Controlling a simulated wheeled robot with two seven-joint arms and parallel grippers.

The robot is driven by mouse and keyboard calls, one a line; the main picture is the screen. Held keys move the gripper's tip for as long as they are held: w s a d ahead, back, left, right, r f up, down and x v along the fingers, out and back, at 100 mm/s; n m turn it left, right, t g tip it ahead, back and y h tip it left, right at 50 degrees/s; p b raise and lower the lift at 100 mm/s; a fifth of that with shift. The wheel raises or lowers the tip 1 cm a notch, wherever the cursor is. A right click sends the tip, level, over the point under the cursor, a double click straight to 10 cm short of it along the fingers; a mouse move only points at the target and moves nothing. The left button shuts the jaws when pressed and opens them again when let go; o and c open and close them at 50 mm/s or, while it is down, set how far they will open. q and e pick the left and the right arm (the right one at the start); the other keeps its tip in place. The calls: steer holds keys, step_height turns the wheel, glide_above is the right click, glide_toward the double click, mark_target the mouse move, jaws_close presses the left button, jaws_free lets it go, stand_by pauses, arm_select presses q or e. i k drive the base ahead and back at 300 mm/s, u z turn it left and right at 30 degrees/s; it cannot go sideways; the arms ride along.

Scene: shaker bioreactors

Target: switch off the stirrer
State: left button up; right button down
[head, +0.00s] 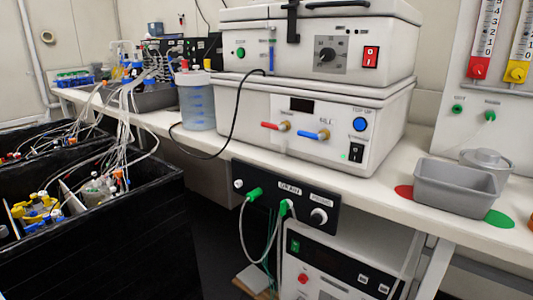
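No label in the head view that I can read names a stirrer. A white box unit (318,85) on the bench has a dark dial (327,55), a red rocker switch (370,57) and a small green button (240,52). Neither gripper is in view.
Black tubs (90,245) with bottles and tubing stand at left. A blue-tinted container (196,100) stands on the white bench (400,185). A grey tray (455,187) sits at right between red and green discs. Another white unit (335,270) is below the bench. Loose tubes hang in front.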

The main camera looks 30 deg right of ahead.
mark_target(355, 151)
steer(key=u, duration=0.6)
steer(key=k, duration=0.95)
steer(key=z, duration=1.05)
steer(key=i, duration=0.5)
steer(key=z, duration=0.05)
